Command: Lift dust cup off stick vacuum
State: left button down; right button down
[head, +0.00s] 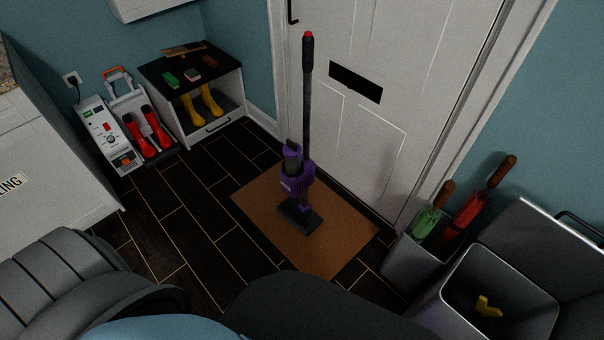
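A purple and black stick vacuum (298,178) stands upright on a brown doormat in front of the white door. Its dark stick (307,100) rises to a red-tipped top, and its dark floor head (300,218) rests on the mat. The dust cup (292,157) seems to be the dark, purple-topped cylinder on the left of the purple body; its exact edges are too small and dark to tell. It sits against the body. Neither of my grippers is in view.
The doormat (345,240) lies on dark plank floor, clear to its left. A white door (400,60) is close behind. At right stand an umbrella holder (410,262) and an open grey bin (520,300). At left are a boot cleaner (108,133) and a low cabinet (165,105).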

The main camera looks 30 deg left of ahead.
aim_at(292, 152)
jog(key=u, duration=0.05)
jog(key=k, duration=0.65)
jog(key=u, duration=0.45)
jog(key=i, duration=1.75)
jog(key=z, duration=0.55)
